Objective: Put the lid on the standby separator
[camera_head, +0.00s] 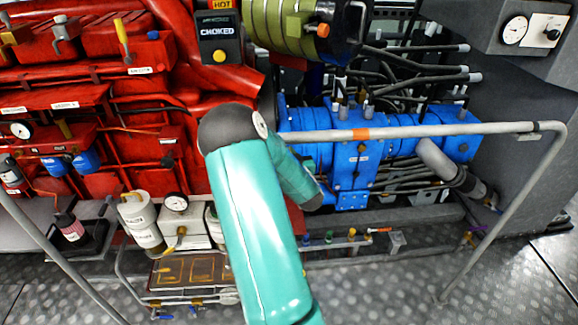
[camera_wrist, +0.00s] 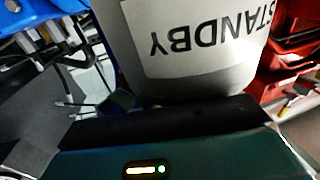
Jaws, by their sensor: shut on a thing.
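A pale grey, rounded part marked STANDBY (camera_wrist: 205,75) fills the upper middle of the wrist view, its lettering upside down. My gripper (camera_wrist: 170,118) shows as a dark bar on a teal body just below it and is shut on this part. The fingertips are hidden, and I cannot tell whether the part is the lid or the separator body. In the head view my teal arm hides the gripper and what it holds. A white labelled canister (camera_head: 140,220) stands at lower left, left of my arm; its label is too small to read.
A red engine (camera_head: 150,95) fills the left. Blue hydraulic units (camera_head: 355,150) stand right of my arm behind a grey handrail (camera_head: 440,131). A CHOKED panel (camera_head: 218,35) hangs above. A gauge (camera_head: 176,202) sits beside the canister. Chequered floor is clear at lower right.

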